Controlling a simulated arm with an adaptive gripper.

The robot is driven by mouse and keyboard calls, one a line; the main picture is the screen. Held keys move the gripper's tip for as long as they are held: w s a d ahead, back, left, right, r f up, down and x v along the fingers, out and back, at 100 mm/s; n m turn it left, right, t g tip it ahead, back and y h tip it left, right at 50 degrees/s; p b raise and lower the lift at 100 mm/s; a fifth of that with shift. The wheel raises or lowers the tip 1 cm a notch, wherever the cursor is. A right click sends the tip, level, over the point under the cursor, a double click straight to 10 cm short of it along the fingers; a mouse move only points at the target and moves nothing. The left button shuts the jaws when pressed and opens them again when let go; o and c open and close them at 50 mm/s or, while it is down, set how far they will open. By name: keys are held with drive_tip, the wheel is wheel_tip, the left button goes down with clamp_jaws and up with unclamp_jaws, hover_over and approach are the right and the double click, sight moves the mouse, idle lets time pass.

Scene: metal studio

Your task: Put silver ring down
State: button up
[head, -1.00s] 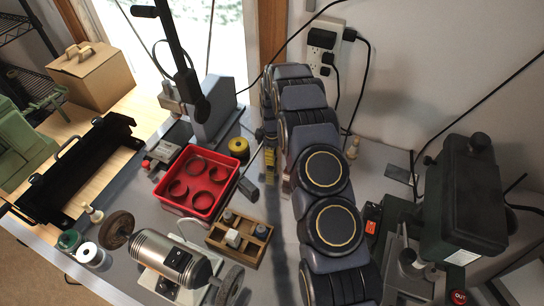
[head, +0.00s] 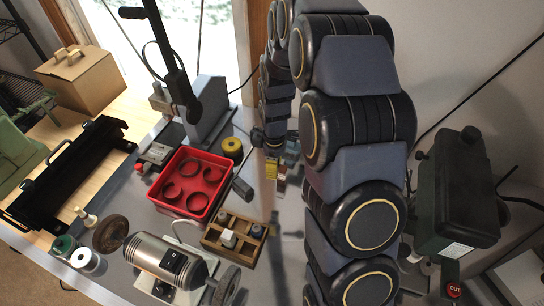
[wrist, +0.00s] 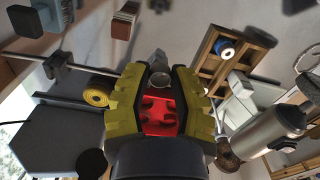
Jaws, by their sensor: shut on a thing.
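My gripper shows in the wrist view (wrist: 159,72) with its yellow fingers closed around a small silver ring (wrist: 158,79). In the head view my gripper (head: 272,172) hangs over the grey bench, right of the red tray (head: 167,206). I cannot make out the ring in the head view. The tray has several round red ring shapes inside. In the wrist view part of the tray's red (wrist: 160,128) shows between my fingers, beyond the ring.
A wooden compartment box (head: 214,244) with small items stands close to the tray's right. A bench grinder (head: 150,254) is in front, a yellow roll (head: 232,147) behind. A dark machine (head: 455,190) stands at right. A narrow strip of bench near my gripper is clear.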

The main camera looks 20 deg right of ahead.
drive_tip(key=shift+s+r, duration=0.2)
drive_tip(key=shift+s, duration=0.2)
